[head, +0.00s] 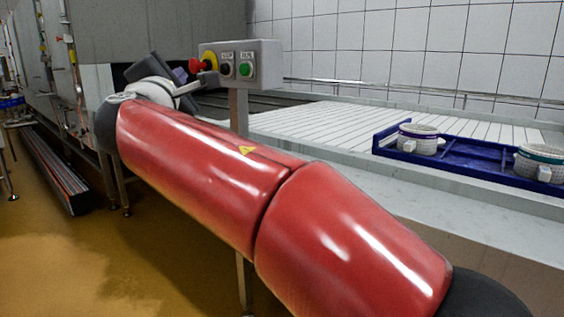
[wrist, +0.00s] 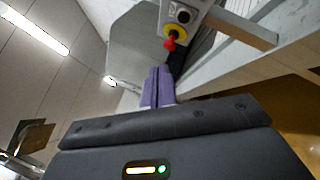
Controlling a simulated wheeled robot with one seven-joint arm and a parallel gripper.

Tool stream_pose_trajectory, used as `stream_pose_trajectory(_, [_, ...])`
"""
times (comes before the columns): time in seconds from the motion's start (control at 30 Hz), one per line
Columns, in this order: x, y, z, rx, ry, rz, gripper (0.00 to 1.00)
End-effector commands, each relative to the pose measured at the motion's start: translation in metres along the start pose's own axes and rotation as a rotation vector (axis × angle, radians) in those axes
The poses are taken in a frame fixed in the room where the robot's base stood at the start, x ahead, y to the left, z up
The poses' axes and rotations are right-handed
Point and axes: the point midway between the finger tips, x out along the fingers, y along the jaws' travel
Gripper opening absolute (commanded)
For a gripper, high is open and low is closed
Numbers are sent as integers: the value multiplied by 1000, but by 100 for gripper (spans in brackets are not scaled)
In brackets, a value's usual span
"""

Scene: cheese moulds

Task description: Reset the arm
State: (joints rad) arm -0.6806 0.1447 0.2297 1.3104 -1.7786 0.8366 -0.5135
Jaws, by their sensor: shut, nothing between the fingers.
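My red arm stretches across the head view from the lower right to the upper left. My gripper (head: 181,74) is at its far end, just left of the control box, and is partly hidden by my own wrist. In the wrist view my gripper (wrist: 160,72) shows two purple fingers pressed together with nothing between them. The control box (head: 262,63) stands on a post, with a red emergency knob on a yellow collar (head: 208,62) and a green button (head: 245,69). The red knob (wrist: 170,44) also shows close beyond the fingertips in the wrist view. I cannot tell whether they touch.
A slatted white conveyor (head: 320,122) runs behind my arm. A blue frame (head: 450,165) on it holds a white mould (head: 418,146) and another mould (head: 540,155) at the right. A grey cabinet stands at the left. The yellow-brown floor at the lower left is open.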

Motion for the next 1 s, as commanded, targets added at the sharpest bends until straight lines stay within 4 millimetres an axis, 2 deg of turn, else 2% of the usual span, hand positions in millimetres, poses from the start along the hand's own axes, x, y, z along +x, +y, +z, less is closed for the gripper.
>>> stream_pose_trajectory(0.03, [1,-6,11,15,-8,-24,0])
stream_pose_trajectory(0.17, [0,-26,26,61,-12,-88,0])
stream_pose_trajectory(0.37, [-6,-68,58,163,-32,-220,0])
stream_pose_trajectory(0.53, [-23,-116,93,295,-72,-374,0])
stream_pose_trajectory(0.63, [-43,-155,119,408,-116,-495,0])
stream_pose_trajectory(0.77, [-91,-220,159,635,-221,-703,0])
stream_pose_trajectory(0.8, [-112,-241,169,722,-264,-772,0])
stream_pose_trajectory(0.87, [-145,-271,181,862,-336,-872,0])
stream_pose_trajectory(0.9, [-169,-289,186,961,-388,-936,0])
stream_pose_trajectory(1.0, [-230,-328,189,1222,-528,-1081,0])
